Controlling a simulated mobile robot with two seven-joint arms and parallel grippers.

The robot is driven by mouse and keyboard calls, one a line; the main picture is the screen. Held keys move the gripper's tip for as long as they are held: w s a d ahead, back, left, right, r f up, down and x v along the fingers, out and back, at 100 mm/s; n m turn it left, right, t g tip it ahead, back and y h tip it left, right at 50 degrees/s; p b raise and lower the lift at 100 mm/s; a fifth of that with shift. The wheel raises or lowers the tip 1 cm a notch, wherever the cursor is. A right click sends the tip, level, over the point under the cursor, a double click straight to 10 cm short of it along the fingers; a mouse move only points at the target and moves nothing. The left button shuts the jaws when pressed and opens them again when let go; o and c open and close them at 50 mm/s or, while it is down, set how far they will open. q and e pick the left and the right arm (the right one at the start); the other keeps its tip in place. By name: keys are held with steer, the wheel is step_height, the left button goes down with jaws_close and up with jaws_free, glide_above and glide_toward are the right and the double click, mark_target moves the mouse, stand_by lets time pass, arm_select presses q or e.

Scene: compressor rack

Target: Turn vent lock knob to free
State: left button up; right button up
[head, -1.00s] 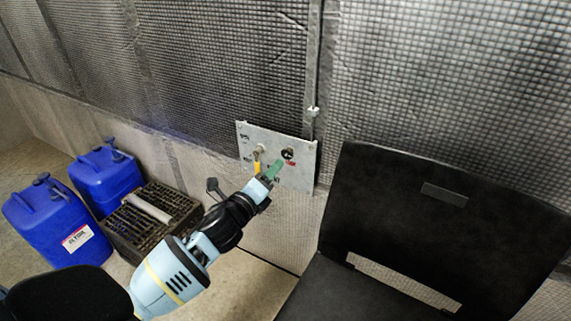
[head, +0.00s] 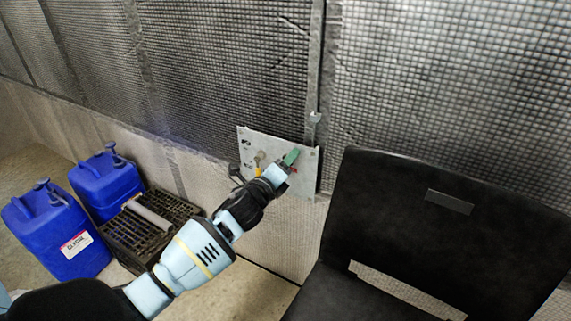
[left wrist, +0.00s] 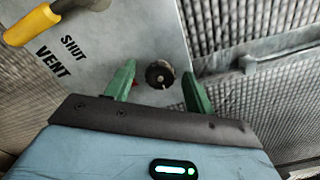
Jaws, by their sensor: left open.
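A grey metal panel (head: 246,150) is fixed to the wall; it also shows in the left wrist view (left wrist: 135,30). On it is a round black knob (left wrist: 160,74), which the gripper hides in the head view. My left gripper (head: 290,158) is at the panel. In the left wrist view its green fingertips (left wrist: 158,84) are open, one on each side of the knob, with gaps between; contact does not show. A yellow-handled lever (left wrist: 32,24) sits left of the knob, near the words SHUT and VENT. My right gripper is not in view.
A black chair (head: 440,210) stands right of the panel. Blue canisters (head: 62,235) and a dark crate (head: 150,225) are on the floor at left. A vertical conduit (head: 314,70) runs down the wall to the panel's right edge.

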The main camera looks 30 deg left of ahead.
arm_select(q)
steer(key=shift+c, duration=0.4)
steer(key=c, duration=0.9)
steer(key=shift+n, duration=0.3)
steer(key=shift+n+p, duration=3.5)
steer(key=shift+n, duration=5.1)
